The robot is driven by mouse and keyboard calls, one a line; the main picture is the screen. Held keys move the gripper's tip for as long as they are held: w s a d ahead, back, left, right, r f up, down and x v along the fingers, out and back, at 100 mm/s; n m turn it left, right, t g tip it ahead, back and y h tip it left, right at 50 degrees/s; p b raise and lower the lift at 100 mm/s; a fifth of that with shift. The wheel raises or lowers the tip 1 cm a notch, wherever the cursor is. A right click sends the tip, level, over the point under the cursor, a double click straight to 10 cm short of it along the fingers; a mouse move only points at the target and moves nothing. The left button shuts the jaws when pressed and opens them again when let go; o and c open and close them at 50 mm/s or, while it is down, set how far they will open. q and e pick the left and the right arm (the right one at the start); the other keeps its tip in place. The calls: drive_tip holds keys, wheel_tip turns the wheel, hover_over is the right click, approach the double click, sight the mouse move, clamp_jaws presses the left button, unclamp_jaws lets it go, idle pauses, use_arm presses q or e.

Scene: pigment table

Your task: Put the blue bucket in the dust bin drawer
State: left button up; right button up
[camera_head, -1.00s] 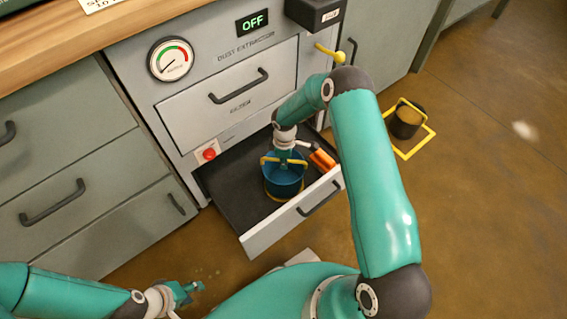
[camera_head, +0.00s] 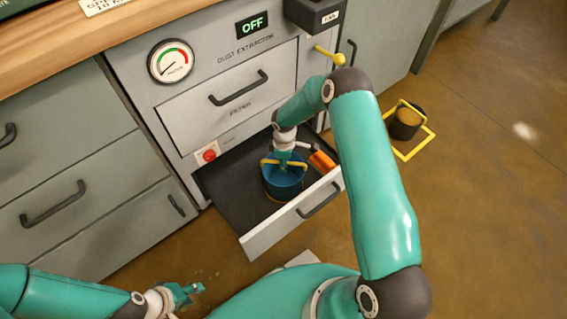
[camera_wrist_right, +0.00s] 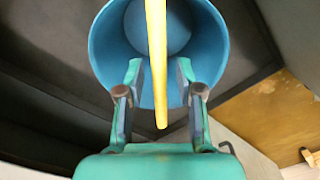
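The blue bucket (camera_head: 284,184) is upright inside the open bottom drawer (camera_head: 236,190) of the dust extractor, near its front. Its yellow handle (camera_wrist_right: 157,60) stands up across the opening, and the bucket looks empty in the right wrist view. My right gripper (camera_head: 284,163) is over the bucket. In the right wrist view its two fingers (camera_wrist_right: 160,75) are apart, one on each side of the handle, with a gap on both sides. My left gripper (camera_head: 192,291) is empty at the lower left, away from the drawer, with its fingers apart.
An orange object (camera_head: 321,159) lies in the drawer to the right of the bucket. The closed filter drawer (camera_head: 215,108) is above. A dark bucket (camera_head: 405,122) stands in a yellow floor square (camera_head: 427,145) at the right. The drawer's left part is bare.

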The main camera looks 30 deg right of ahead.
wheel_tip(320, 180, up, 12)
drive_tip(key=p, duration=0.3)
drive_tip(key=shift+f, duration=0.25)
